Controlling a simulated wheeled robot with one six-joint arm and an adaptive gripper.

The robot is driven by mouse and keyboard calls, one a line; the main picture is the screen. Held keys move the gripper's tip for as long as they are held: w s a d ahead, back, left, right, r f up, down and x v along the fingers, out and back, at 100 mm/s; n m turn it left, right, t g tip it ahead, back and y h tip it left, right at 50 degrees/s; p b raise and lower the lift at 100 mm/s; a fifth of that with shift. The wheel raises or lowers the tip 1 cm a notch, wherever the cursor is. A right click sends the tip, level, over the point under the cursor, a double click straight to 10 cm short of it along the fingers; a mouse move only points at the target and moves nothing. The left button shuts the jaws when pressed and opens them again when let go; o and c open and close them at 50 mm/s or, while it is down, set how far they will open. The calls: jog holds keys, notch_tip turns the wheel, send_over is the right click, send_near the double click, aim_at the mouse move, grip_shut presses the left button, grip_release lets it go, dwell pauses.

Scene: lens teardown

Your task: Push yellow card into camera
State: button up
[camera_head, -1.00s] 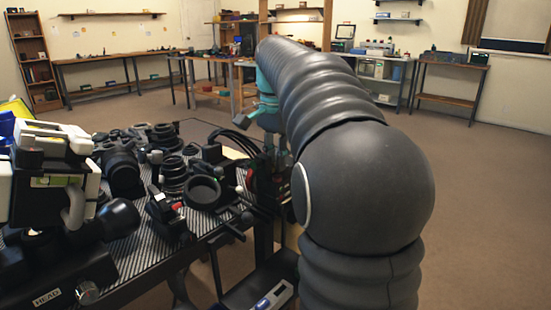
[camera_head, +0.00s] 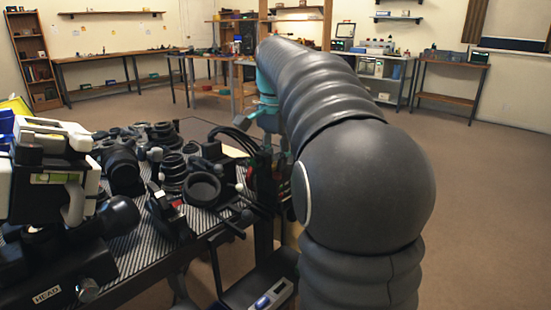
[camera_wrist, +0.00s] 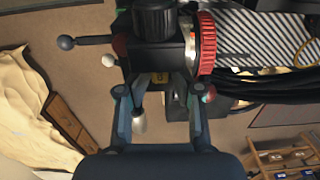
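In the wrist view, my gripper (camera_wrist: 158,92) has its two blue-grey fingers spread wide apart, with nothing seen held between them. Just beyond the fingertips is a black camera body (camera_wrist: 156,48) with a red ridged ring (camera_wrist: 207,43) on its right side.
Ball-ended levers (camera_wrist: 66,42) stick out left of the camera body, and black cables (camera_wrist: 270,88) run at its right. In the head view, the striped bench (camera_head: 133,246) is crowded with lenses and camera parts (camera_head: 202,188). Open carpet (camera_head: 480,200) lies to the right.

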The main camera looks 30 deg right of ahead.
dwell(0.8)
jog(key=shift+r+p, duration=0.8)
jog(key=shift+r, duration=0.95)
jog(key=shift+f+b, duration=0.2)
jog(key=shift+b, duration=0.6)
